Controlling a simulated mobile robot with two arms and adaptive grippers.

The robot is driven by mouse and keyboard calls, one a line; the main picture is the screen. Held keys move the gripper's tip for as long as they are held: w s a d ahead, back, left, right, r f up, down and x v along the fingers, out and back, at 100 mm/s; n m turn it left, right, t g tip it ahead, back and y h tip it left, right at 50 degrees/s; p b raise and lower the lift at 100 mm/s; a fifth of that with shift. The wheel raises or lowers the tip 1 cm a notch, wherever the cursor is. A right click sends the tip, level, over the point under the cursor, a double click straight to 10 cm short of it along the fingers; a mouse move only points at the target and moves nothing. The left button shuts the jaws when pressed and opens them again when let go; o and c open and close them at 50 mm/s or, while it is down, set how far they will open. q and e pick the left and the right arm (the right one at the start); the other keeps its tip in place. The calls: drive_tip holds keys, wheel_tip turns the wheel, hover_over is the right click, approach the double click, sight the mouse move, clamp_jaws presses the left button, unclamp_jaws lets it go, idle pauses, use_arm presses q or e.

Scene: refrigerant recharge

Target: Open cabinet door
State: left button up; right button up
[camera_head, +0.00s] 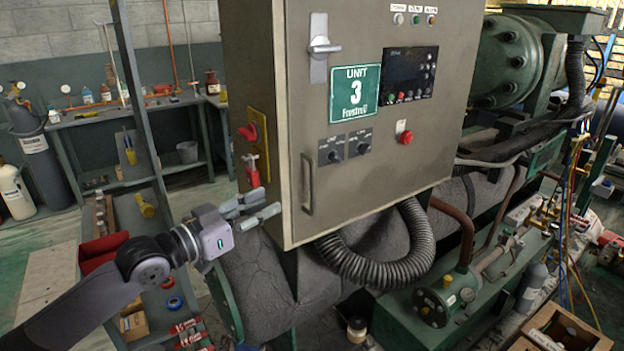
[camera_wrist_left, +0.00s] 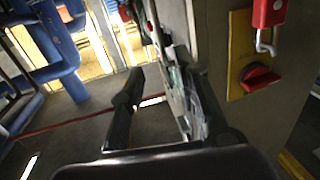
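The grey cabinet (camera_head: 300,225) fills the middle of the head view. Its front door (camera_head: 440,120) looks shut and carries a green "UNIT 3" sign (camera_head: 354,93). A lever latch (camera_head: 319,47) is at the door's upper left, and a vertical bar handle (camera_head: 308,185) is at its lower left. My left gripper (camera_head: 269,201) is open and empty by the cabinet's lower left edge, left of the bar handle; contact cannot be told. In the left wrist view its fingers (camera_wrist_left: 165,105) are apart, with the cabinet side (camera_wrist_left: 215,60) close by. My right gripper is not in view.
A red rotary switch (camera_head: 249,132) on a yellow plate (camera_head: 262,140) and a red padlock (camera_head: 251,172) are on the cabinet's left side. A ribbed black hose (camera_head: 385,265) hangs below. A shelf upright (camera_head: 137,100) stands left. A workbench (camera_head: 75,125) is behind.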

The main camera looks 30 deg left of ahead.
sight(311, 183)
use_arm(q)
drive_tip(key=w+p, duration=0.1)
drive_tip(key=w, duration=0.3)
drive_tip(key=w+d+p, duration=0.1)
drive_tip(key=w, duration=0.3)
drive_tip(key=w+d+p, duration=0.1)
drive_tip(key=w, duration=0.3)
drive_tip(key=shift+w+d+r+p, duration=0.1)
drive_tip(key=shift+w+d+p, duration=0.15)
drive_tip(key=shift+p, duration=0.15)
drive_tip(key=shift+w+d, duration=0.1)
drive_tip(key=shift+w, duration=0.55)
drive_tip(key=shift+c, duration=0.6)
clamp_jaws()
